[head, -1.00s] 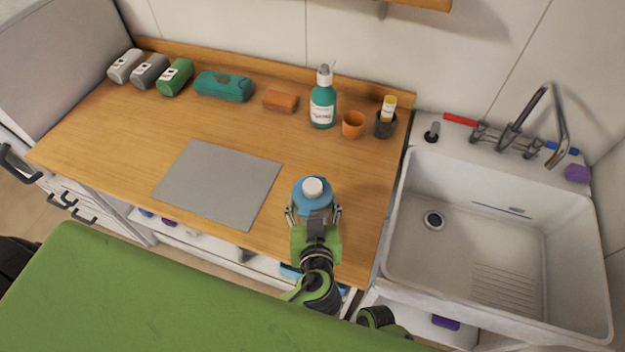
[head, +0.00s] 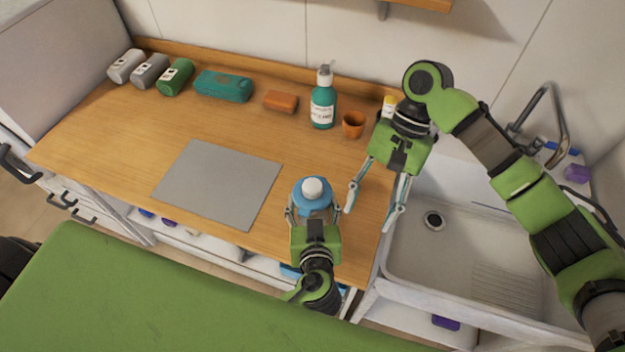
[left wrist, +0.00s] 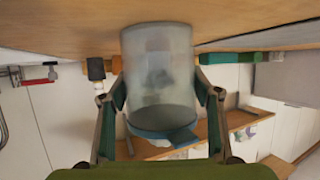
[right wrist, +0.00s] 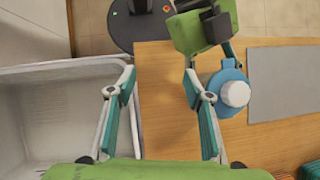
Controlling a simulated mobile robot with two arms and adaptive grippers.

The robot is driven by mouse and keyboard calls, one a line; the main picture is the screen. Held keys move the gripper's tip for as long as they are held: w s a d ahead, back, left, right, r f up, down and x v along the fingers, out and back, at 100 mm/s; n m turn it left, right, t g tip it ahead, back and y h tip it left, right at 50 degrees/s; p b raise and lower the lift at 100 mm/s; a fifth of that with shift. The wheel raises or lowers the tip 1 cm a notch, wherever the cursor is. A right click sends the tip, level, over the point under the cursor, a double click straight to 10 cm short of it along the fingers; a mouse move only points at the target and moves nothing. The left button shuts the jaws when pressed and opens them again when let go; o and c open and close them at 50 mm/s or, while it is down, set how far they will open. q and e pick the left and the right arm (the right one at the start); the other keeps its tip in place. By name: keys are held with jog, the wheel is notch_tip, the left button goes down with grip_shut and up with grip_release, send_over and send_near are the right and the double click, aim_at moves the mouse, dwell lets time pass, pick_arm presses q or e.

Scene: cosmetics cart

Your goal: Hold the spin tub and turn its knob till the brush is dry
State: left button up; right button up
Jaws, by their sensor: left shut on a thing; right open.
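The spin tub has a blue lid (head: 312,201) with a white knob (head: 312,188) on top; it stands on the wooden counter near its front edge. In the left wrist view its clear body (left wrist: 160,75) shows between the fingers; what is inside is blurred. My left gripper (head: 312,214) is shut on the tub's sides from the front. My right gripper (head: 371,210) is open and empty, above the counter's right edge, to the right of the tub and apart from it. In the right wrist view the knob (right wrist: 235,93) lies to the right of the open fingers (right wrist: 160,115).
A grey mat (head: 218,185) lies left of the tub. A teal pump bottle (head: 323,106), an orange cup (head: 353,124) and an orange block (head: 281,101) stand behind. The white sink (head: 470,245) is on the right. The counter between mat and bottle is clear.

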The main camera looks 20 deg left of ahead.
jog(key=w+a+r+m+t, duration=0.1)
jog(key=w+a+r+m, duration=0.35)
jog(key=r, duration=0.45)
jog(key=m+t+h, duration=0.2)
jog(key=m+t, duration=0.3)
send_over(313, 185)
notch_tip(313, 185, down, 11)
jog(key=shift+r, duration=0.1)
jog(key=c, duration=1.1)
